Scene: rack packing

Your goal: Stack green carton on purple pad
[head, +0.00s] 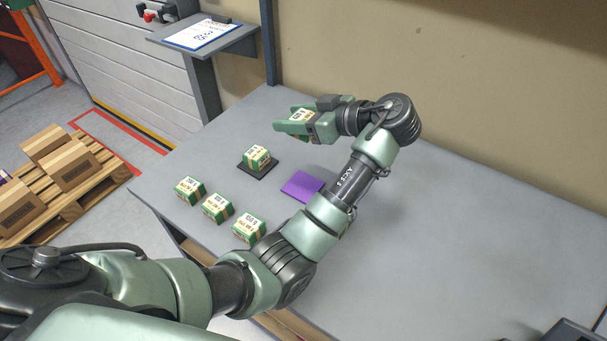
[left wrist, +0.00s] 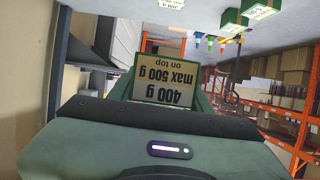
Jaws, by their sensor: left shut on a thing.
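My left gripper (head: 298,121) is shut on a green carton (head: 301,116) with a cream label and holds it above the table, behind the purple pad. In the left wrist view the held carton (left wrist: 164,88) shows an upside-down label reading "400 g max 500 g on top". The flat purple pad (head: 302,186) lies bare on the table; my left forearm passes close to its right side. Another green carton (head: 257,155) stands on a black pad (head: 258,171) left of the purple pad. My right gripper is not in view.
Three more green cartons, a left one (head: 190,190), a middle one (head: 217,207) and a right one (head: 249,227), stand near the front edge of the grey table (head: 450,240). The table's right side is mostly clear. A clipboard (head: 202,35) lies on a side shelf.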

